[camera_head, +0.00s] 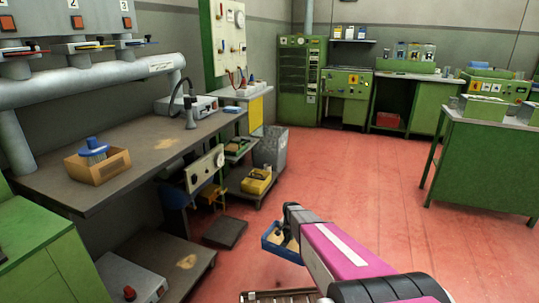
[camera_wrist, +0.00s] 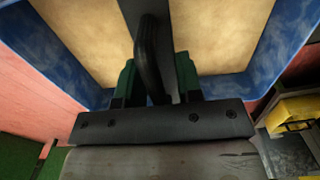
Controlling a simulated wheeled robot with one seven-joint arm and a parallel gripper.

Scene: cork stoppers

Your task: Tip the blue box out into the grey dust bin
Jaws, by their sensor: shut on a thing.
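The blue box (camera_head: 283,251) hangs at the end of my arm, in the lower middle of the head view, above the red floor. In the wrist view the blue box (camera_wrist: 60,50) fills the upper part, with a plain tan inside. My gripper (camera_wrist: 156,78) is shut on the box at a dark upright part between its green fingers. In the head view my arm hides part of the box. Something pale shows inside it, too small to make out. The grey dust bin (camera_head: 271,150) stands on the floor beyond the bench, above and slightly left of the box, apart from it.
A low trolley with a yellow bin (camera_head: 257,182) stands before the dust bin. A dark flat slab (camera_head: 225,232) lies on the floor left of the box. A long workbench (camera_head: 150,155) runs along the left. The red floor (camera_head: 350,175) to the right is clear.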

